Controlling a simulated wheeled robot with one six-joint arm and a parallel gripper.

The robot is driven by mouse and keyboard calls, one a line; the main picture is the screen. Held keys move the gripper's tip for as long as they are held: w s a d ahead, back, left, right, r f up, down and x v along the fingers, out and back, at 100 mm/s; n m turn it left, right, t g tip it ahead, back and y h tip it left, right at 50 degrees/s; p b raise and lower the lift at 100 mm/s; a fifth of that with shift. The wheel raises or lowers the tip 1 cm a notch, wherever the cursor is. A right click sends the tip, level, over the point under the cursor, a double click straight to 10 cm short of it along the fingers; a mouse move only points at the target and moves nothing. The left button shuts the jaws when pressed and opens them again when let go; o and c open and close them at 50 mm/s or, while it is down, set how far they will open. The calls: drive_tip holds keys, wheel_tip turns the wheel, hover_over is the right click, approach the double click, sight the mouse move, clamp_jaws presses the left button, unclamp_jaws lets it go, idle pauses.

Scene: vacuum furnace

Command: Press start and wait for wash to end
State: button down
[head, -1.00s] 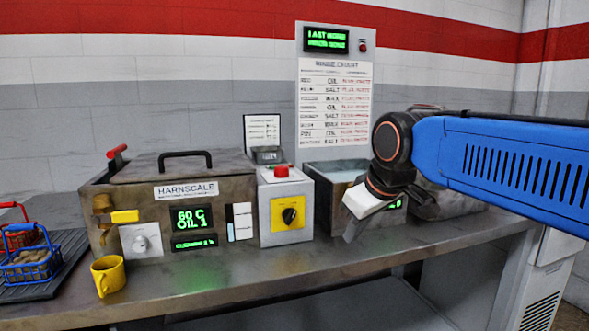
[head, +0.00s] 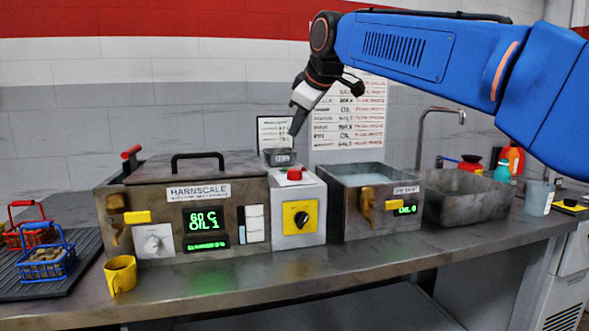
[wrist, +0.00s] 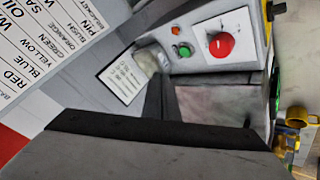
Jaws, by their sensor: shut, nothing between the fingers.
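The HARNSCALE washer (head: 185,190) stands on the bench with its lid (head: 180,166) down. Its green display (head: 204,221) reads 60 C, OIL 1; the smaller line below is too blurred to read. Right of it stands a grey control box (head: 312,186) with a black knob on a yellow plate (head: 300,232) and a red button (head: 294,173) on top. In the wrist view, a red button (wrist: 221,45) on a white plate and a green button (wrist: 183,52) show. My gripper (head: 295,131) is shut and empty, pointing down above the box, apart from the buttons.
An open tank (head: 364,208) of liquid stands right of the box, then a grey sink (head: 465,208) with a tap. A yellow mug (head: 121,275) is at the bench front. Blue (head: 46,266) and red baskets sit on a dark mat at left. The front middle bench is clear.

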drive_tip(key=shift+w+a+r+n, duration=0.4)
drive_tip(key=shift+w+a+r, duration=0.45)
drive_tip(key=shift+a, duration=0.2)
drive_tip(key=shift+f, duration=0.1)
drive_tip(key=shift+f, duration=4.4)
drive_tip(key=shift+f, duration=0.75)
drive_tip(key=shift+r, duration=0.8)
